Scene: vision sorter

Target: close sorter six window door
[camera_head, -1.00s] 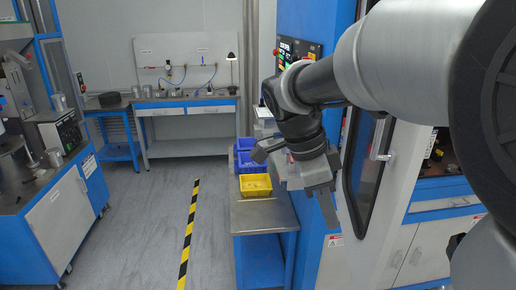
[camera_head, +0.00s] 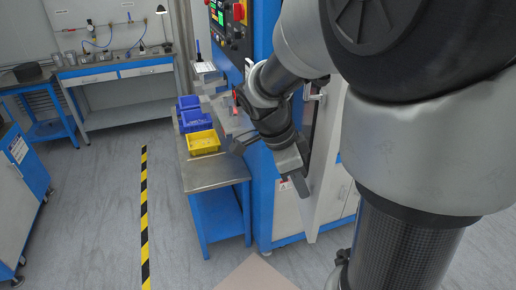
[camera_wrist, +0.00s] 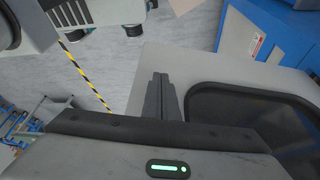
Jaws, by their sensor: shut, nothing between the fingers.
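The sorter (camera_head: 262,205) is a blue and white cabinet right of centre in the head view. Its window door (camera_head: 326,190) is a light grey panel standing open, seen nearly edge-on, partly hidden by my arm. A handle (camera_head: 314,97) shows near its upper part. In the wrist view the door (camera_wrist: 195,72) fills the middle and right, with a dark rounded window (camera_wrist: 250,112). My gripper (camera_head: 298,182) is shut and empty, beside the door; its fingers also show in the wrist view (camera_wrist: 158,92) over the door frame, left of the window. I cannot tell whether they touch it.
A metal-topped side table (camera_head: 215,172) holds a yellow bin (camera_head: 203,142) and blue bins (camera_head: 194,120) left of the sorter. A control panel (camera_head: 229,22) is above. Floor left of the table, around the striped tape (camera_head: 144,210), is clear.

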